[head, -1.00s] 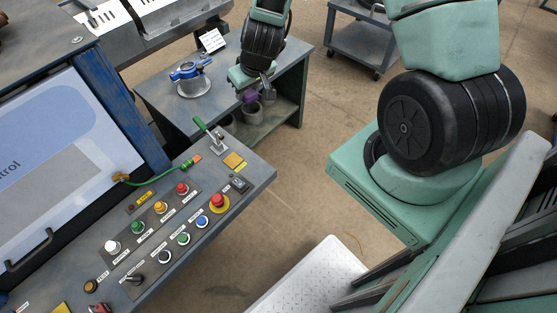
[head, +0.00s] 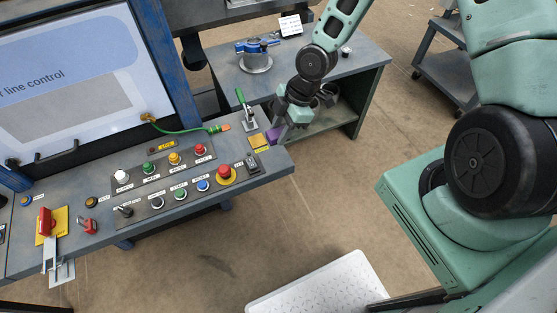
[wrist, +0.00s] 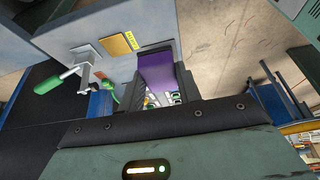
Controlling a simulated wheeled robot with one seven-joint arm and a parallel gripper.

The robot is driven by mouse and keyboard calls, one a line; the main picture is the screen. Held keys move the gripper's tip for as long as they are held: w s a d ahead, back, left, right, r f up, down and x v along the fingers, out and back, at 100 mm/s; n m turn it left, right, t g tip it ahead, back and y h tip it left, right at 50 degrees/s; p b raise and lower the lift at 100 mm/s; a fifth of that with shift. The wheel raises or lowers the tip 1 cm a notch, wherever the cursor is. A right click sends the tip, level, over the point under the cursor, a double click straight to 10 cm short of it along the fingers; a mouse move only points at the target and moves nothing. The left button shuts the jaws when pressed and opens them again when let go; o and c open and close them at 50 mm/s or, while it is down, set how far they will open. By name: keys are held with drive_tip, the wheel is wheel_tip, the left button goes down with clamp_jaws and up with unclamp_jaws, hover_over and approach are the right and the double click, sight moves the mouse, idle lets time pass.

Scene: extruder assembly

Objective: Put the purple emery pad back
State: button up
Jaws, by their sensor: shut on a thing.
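The purple emery pad (head: 276,133) is a small purple block held at the end of my gripper (head: 279,124). In the wrist view the purple pad (wrist: 157,70) sits between the two dark fingers of my gripper (wrist: 156,92), which are shut on it. In the head view the gripper is at the right end of the control console (head: 262,178), close to a yellow square (head: 259,141) on its top. I cannot tell whether the pad touches the console. The arm hides part of the area behind the gripper.
A green-handled lever (head: 245,108) stands just left of the gripper. Several coloured buttons, including a large red one (head: 226,171), line the console.

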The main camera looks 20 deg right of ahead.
wheel_tip(320, 180, down, 10)
drive_tip(key=shift+f+p, duration=0.1)
drive_tip(key=shift+p, duration=0.25)
drive_tip(key=shift+f, duration=0.2)
drive_tip(key=o, duration=1)
drive_tip(key=shift+r, duration=0.1)
drive_tip(key=shift+o, duration=0.2)
drive_tip(key=v, duration=1.2)
wheel_tip(320, 180, up, 14)
drive_tip(key=m+h, duration=0.4)
drive_tip(key=m, duration=0.1)
hover_over(276, 161)
drive_tip(key=s+a, duration=0.1)
drive_tip(key=s, duration=0.7)
drive_tip(key=s+a+r+m, duration=0.2)
drive_tip(key=s+r, duration=0.2)
drive_tip(key=s, duration=0.2)
drive_tip(key=s+a+r+m, duration=0.2)
drive_tip(key=s+r+m, duration=0.1)
drive_tip(key=s+r, duration=0.2)
drive_tip(key=shift+s+a+r, duration=0.2)
drive_tip(key=shift+s+a, duration=0.05)
drive_tip(key=shift+s, duration=0.3)
